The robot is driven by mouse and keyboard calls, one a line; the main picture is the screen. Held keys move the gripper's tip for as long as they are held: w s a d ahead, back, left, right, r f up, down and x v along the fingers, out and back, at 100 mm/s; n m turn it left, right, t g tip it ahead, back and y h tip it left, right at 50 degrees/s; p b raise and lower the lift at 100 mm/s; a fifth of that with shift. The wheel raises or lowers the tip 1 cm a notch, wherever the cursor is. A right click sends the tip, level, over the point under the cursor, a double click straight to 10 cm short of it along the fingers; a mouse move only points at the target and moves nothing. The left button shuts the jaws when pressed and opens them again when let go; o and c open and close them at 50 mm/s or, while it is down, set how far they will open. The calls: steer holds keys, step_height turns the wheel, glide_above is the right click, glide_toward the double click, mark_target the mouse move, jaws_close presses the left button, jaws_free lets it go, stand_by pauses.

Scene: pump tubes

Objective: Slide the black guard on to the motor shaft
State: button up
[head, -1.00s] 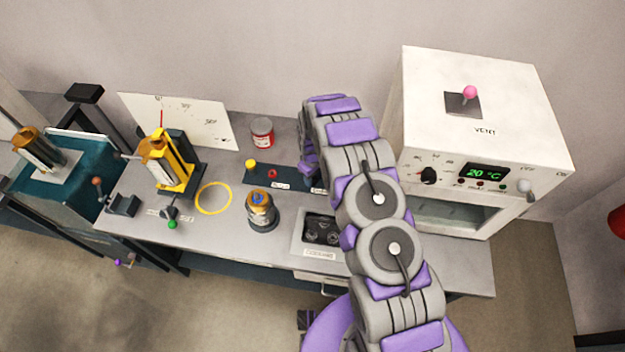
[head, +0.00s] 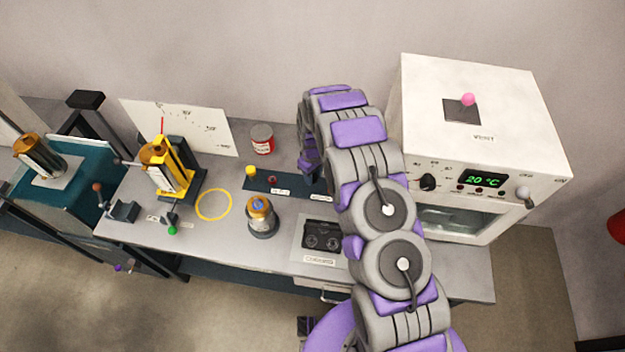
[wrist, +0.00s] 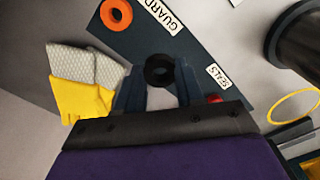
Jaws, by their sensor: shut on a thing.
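My gripper (wrist: 160,88) points at the dark mat with its two dark fingers shut on a black ring (wrist: 159,69), which looks like the black guard. A large dark cylinder (wrist: 302,42) shows at the wrist view's upper right, apart from my gripper.
The dark mat (wrist: 205,38) bears GUARD and SEALS labels and an orange ring (wrist: 116,15). Gloves (wrist: 82,97) lie left of my fingers. A yellow pump assembly (head: 168,170) stands left, a red tin (head: 262,138) behind, a white oven (head: 480,120) right. A yellow circle (head: 213,204) marks clear bench.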

steer(key=s+a+r+b, duration=0.1)
steer(key=s+a+r, duration=0.3)
steer(key=a+r, duration=0.1)
steer(key=s+a+r+b, duration=0.1)
steer(key=s+a+r, duration=0.4)
steer(key=a+r, duration=0.1)
steer(key=s+a+r+b, duration=0.2)
steer(key=s+a+r, duration=0.2)
steer(key=a+r, duration=0.2)
steer(key=shift+s+r, duration=0.4)
steer(key=shift+r, duration=0.15)
steer(key=shift+a, duration=0.1)
steer(key=shift+f, duration=2.95)
steer(key=shift+f, duration=1.25)
steer(key=o, duration=1.1)
